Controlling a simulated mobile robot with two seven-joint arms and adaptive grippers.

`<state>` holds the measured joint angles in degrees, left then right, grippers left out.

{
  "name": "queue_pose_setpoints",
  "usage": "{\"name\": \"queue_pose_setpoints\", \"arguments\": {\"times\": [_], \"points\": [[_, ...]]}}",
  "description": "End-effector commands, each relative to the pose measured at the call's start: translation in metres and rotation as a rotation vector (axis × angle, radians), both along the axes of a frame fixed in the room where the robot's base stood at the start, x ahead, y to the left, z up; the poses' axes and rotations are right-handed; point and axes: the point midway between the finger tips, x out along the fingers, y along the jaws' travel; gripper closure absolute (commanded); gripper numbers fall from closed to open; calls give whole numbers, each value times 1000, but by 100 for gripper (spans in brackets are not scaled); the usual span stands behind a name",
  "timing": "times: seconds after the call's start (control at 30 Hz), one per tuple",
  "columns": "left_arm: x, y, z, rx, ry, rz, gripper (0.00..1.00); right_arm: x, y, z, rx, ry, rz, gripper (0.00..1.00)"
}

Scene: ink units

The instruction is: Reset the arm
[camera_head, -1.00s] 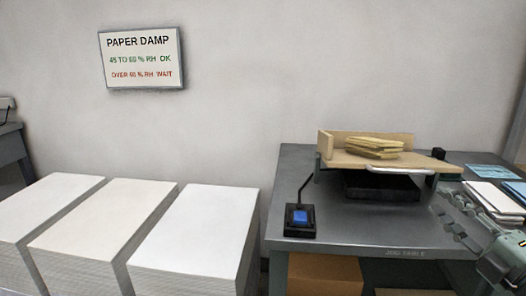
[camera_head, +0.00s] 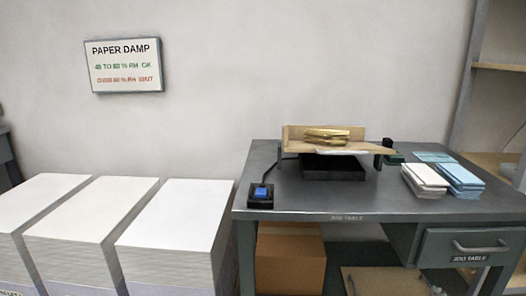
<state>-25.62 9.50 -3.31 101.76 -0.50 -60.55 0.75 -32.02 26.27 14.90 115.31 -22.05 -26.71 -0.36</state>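Neither of my grippers shows in the head view now, and no arm link of mine is clearly visible. The grey jog table (camera_head: 300,205) stands at the right with its top in full view. On it sits a jogger with a wooden tray (camera_head: 296,147) on a black base (camera_head: 333,168). A small stack of yellowish pads (camera_head: 326,136) lies in the tray. A black switch box with a blue button (camera_head: 261,193) is at the table's front left corner.
Three tall white paper stacks (camera_head: 178,215) stand left of the table. White and blue paper piles (camera_head: 425,179) lie on the table's right part. A cardboard box (camera_head: 290,258) is under it. A wall sign (camera_head: 124,65) reads PAPER DAMP. The table's front middle is clear.

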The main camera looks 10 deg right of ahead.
Motion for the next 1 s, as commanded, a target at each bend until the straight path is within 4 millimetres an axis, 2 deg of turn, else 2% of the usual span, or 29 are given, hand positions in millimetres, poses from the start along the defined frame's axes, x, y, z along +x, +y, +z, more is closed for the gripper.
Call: {"name": "queue_pose_setpoints", "arguments": {"times": [0.03,0.13,0.2,0.3,0.4,0.5,0.63,1.0], "points": [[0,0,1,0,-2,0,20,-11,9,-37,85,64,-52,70],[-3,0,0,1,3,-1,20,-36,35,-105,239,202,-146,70],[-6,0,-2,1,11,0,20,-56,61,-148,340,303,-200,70],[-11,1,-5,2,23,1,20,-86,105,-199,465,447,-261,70],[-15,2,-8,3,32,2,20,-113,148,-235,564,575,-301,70],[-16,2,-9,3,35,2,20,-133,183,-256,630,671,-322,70],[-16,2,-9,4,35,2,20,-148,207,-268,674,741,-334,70],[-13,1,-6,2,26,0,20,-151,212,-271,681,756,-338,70]]}}
